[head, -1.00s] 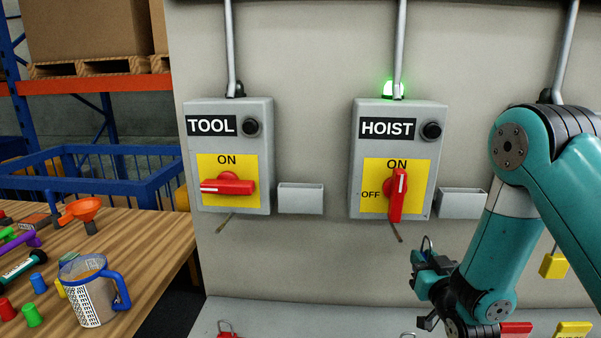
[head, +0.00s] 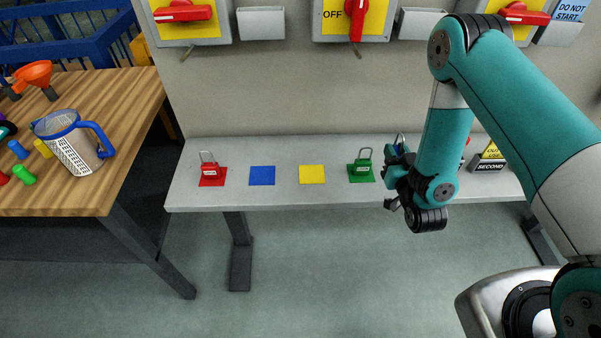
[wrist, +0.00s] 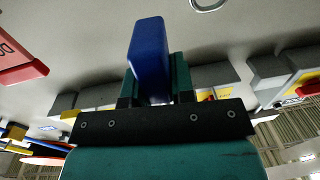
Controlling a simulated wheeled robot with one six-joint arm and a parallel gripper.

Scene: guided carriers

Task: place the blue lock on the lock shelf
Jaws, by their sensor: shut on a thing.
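My gripper (head: 394,178) is shut on the blue lock, whose blue body (wrist: 148,52) stands up between the jaws in the wrist view. In the head view the lock is mostly hidden by the gripper, with its shackle (head: 400,139) showing above. The lock shelf (head: 210,196) is a long grey ledge along the wall. On it, a red lock (head: 209,171) stands on a red square and a green lock (head: 362,163) on a green square. The blue square (head: 262,176) and the yellow square (head: 312,174) are bare. My gripper is at the shelf's front, right of the green lock.
A wooden table (head: 125,105) stands at the left with a mug (head: 72,146) and small coloured pieces. Switch boxes with red handles (head: 183,13) hang on the wall above. A black and yellow block (head: 488,160) sits on the shelf at right.

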